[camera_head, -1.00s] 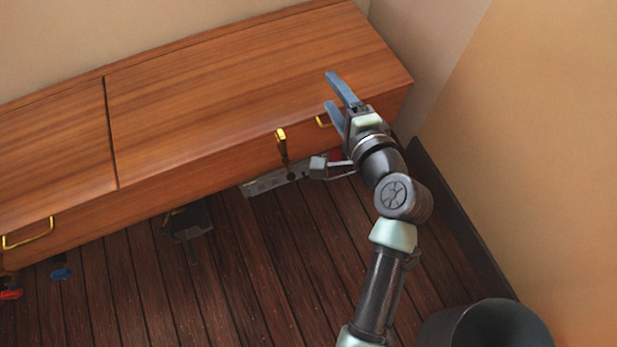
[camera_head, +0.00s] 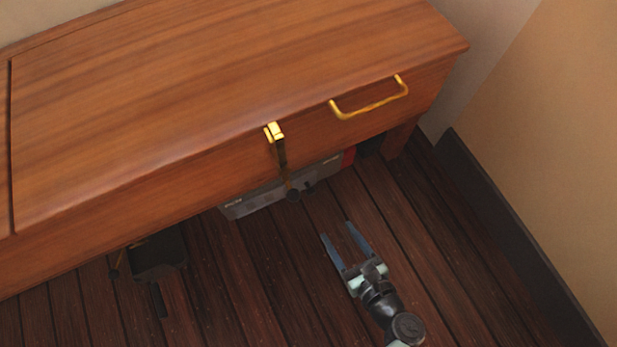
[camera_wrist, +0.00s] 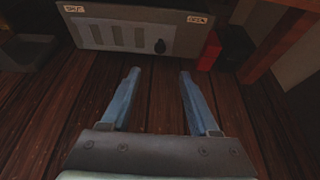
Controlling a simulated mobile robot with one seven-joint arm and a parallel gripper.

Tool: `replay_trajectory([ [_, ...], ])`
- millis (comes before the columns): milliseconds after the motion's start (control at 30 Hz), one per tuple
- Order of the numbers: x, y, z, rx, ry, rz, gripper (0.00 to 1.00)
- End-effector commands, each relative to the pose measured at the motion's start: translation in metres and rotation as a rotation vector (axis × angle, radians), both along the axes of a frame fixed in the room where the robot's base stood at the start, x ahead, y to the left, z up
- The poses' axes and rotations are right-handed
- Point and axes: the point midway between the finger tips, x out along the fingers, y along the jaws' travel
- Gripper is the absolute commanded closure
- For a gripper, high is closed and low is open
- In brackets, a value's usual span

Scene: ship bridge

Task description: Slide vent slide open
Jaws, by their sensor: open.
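The vent slide is a grey panel (camera_wrist: 112,33) low under the wooden desk, with several slots and a small label at each top corner, too small to read surely. Its black knob (camera_wrist: 160,46) sits right of the slots. In the head view the panel (camera_head: 254,201) is partly covered by the desk, with the knob (camera_head: 293,195) at its lower edge. My gripper (camera_head: 336,231) is open and empty, in front of the panel and apart from it. In the wrist view its two blue fingers (camera_wrist: 158,74) point at the panel, with the knob between their lines.
The desk (camera_head: 200,80) overhangs the panel. A brass drawer handle (camera_head: 370,106) and a brass latch-like piece (camera_head: 273,132) project from its front. A red object (camera_wrist: 208,52) stands right of the panel. A dark object (camera_head: 158,255) stands left. The floor (camera_head: 240,290) between is clear.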

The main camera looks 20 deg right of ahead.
Motion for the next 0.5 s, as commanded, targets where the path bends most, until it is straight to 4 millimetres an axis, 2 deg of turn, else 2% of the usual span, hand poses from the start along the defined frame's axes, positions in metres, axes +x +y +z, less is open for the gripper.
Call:
replay_trajectory([
  [100, 0.001, 0.001, -0.005, 0.008, 0.002, -0.004, 0.39],
  [233, 0.014, 0.003, -0.012, 0.006, 0.001, -0.001, 0.39],
  [500, 0.063, 0.013, -0.035, 0.003, 0.000, 0.001, 0.39],
])
